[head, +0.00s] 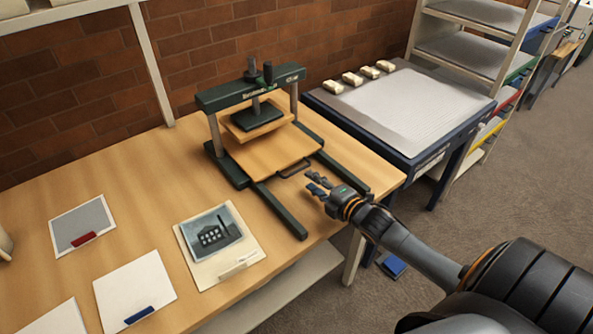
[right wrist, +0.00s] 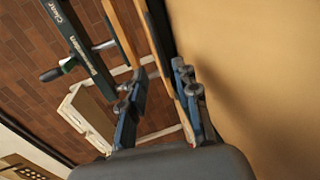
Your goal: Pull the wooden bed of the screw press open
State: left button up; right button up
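The green screw press (head: 250,88) stands on the wooden table. Its wooden bed (head: 270,153) lies between two dark rails, partly under the raised pressing plate (head: 258,117). A dark pull handle (head: 294,170) is on the bed's front edge. The rails run on bare past the handle. My right gripper (head: 318,186) is open just in front of the handle, its fingertips close to it; I cannot tell if they touch. In the right wrist view the gripper's (right wrist: 160,98) fingers are apart, with part of the tilted press (right wrist: 80,48) beyond. My left gripper is not in view.
A print with a building picture (head: 217,240) lies left of the rails. Cards with red and blue tabs (head: 136,290) lie farther left. A dark-framed table (head: 410,105) with small pale blocks stands right. The table's front edge lies close under my right gripper.

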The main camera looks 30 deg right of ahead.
aim_at(297, 171)
jog(key=x, duration=0.7)
jog(key=shift+f, duration=0.1)
jog(key=shift+w, duration=0.35)
jog(key=shift+w+a+f, duration=0.1)
jog(key=shift+w+f, duration=0.05)
jog(key=shift+w, duration=0.1)
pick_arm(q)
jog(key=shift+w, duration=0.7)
pick_arm(e)
grip_shut()
